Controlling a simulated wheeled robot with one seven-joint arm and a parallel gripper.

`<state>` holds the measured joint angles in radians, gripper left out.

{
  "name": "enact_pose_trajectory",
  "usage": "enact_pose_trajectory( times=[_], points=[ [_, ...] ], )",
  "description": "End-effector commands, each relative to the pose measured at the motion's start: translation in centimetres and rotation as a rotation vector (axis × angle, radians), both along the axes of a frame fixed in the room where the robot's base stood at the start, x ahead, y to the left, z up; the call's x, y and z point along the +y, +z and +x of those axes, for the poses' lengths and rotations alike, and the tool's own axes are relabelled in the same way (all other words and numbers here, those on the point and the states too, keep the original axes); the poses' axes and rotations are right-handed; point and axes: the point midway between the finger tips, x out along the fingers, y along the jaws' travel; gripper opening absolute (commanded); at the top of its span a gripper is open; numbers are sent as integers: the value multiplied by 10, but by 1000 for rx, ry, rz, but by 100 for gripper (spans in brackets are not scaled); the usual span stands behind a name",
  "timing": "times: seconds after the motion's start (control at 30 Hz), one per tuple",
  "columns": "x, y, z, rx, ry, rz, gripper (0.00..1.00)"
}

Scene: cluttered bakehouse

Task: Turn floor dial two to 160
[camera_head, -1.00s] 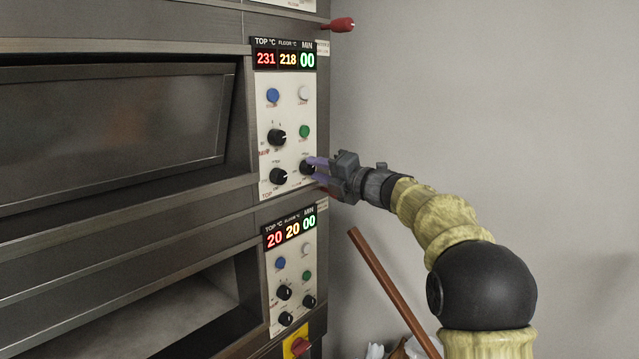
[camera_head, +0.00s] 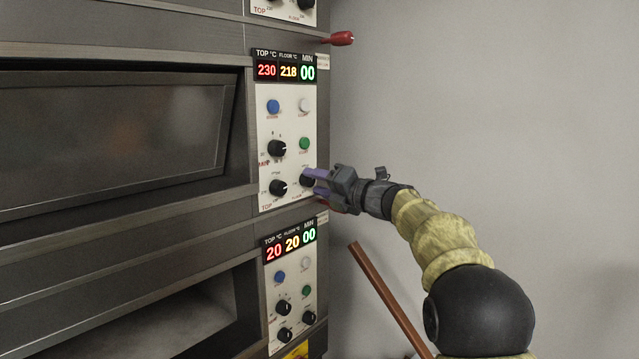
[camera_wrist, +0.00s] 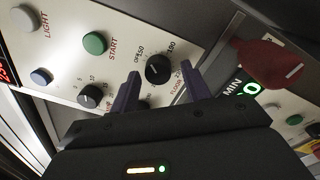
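The floor dial (camera_head: 306,180) is the black knob at the lower right of the middle oven panel (camera_head: 263,122). In the head view my gripper (camera_head: 311,178) reaches it from the right and partly covers it. In the wrist view the same dial (camera_wrist: 158,69) shows whole, with marks 150 and 190 around it and the word FLOOR below. My gripper's two purple fingers (camera_wrist: 160,76) stand apart on either side of the dial, with gaps visible, and hold nothing.
The black top dial (camera_head: 278,188) and another black dial (camera_head: 277,149) sit close by on the panel, with a green start button (camera_head: 304,144). A red handle (camera_head: 341,39) sticks out above. A lower panel (camera_head: 270,331) shows 20, 20, 00. A brown pole (camera_head: 385,295) leans below my arm.

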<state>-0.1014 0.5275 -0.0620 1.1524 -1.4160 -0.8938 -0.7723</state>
Motion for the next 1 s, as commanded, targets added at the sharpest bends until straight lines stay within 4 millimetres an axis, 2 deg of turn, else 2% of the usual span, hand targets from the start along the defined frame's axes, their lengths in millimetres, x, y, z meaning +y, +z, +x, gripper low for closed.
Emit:
enact_pose_trajectory(
  times=[0.3,0.47,0.57,1.0],
  points=[
    [-1,2,-1,-3,-2,3,52],
    [-10,2,-6,-5,-4,3,52],
    [-21,1,-15,-5,-4,3,52],
    [-90,-3,-67,-4,-4,2,52]
  ],
)
